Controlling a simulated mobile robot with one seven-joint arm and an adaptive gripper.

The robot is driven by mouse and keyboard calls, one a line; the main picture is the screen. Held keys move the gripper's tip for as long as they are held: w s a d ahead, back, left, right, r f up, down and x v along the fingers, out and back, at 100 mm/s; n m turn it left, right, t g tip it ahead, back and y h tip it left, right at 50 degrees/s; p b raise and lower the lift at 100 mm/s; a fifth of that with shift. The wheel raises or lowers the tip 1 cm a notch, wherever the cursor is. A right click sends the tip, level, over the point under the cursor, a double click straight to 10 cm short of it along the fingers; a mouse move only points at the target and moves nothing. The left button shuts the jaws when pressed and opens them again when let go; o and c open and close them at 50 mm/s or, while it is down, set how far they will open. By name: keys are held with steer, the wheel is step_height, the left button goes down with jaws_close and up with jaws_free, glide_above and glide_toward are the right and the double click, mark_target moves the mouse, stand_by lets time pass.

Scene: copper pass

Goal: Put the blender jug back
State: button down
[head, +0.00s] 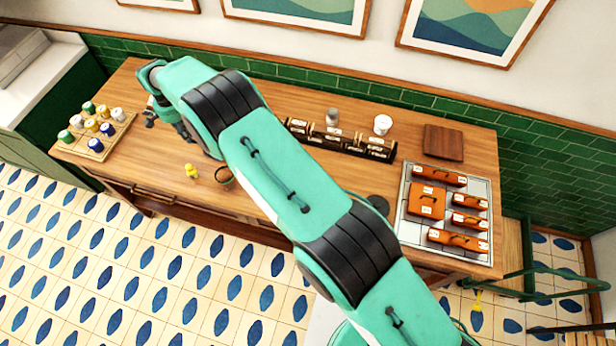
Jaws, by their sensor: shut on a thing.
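My green arm crosses the picture from the bottom right to the upper left, and its wrist bends down over the left part of the wooden counter (255,195). My dark gripper (185,130) is partly hidden behind the forearm. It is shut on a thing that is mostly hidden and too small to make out. I cannot clearly identify the blender jug in this view. A small dark and grey shape (150,117) shows beside the gripper; I cannot tell whether it is held. A dark round disc (378,203) lies on the counter, right of the forearm and partly covered by it.
A wooden board (88,153) with several coloured-lid jars stands at the left. A yellow figure (191,171) and a small bowl (224,177) are near the front edge. A dark rack (345,143), grey canister (332,117), white cup (382,124), brown board (443,143) and tray (410,225) of orange cases fill the right.

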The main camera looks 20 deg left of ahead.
steer(key=shift+m, duration=0.3)
steer(key=d, duration=0.4)
steer(key=w+d, duration=0.1)
steer(key=d, duration=0.2)
steer(key=w+d+b, duration=0.1)
steer(key=d, duration=0.3)
steer(key=shift+w+d, duration=0.2)
steer(key=shift+d, duration=0.15)
steer(key=s+d+m+b, duration=0.1)
steer(key=s+d, duration=0.2)
steer(key=d, duration=0.9)
steer(key=s+d+b, duration=0.1)
steer(key=s+d, duration=0.2)
steer(key=d, duration=0.8)
steer(key=s+d+m+b, duration=0.1)
steer(key=s+d, duration=0.2)
steer(key=d, duration=0.9)
steer(key=shift+s+a+f, duration=0.1)
steer(key=shift+s+f, duration=0.05)
steer(key=shift+f, duration=1.2)
steer(key=shift+s+f, duration=0.1)
steer(key=shift+f, duration=1.2)
steer(key=w+a+f+p, duration=0.1)
steer(key=w+a+p, duration=0.1)
steer(key=w+a, duration=0.8)
steer(key=w, duration=0.2)
steer(key=shift+w+f, duration=0.25)
steer(key=shift+w, duration=0.05)
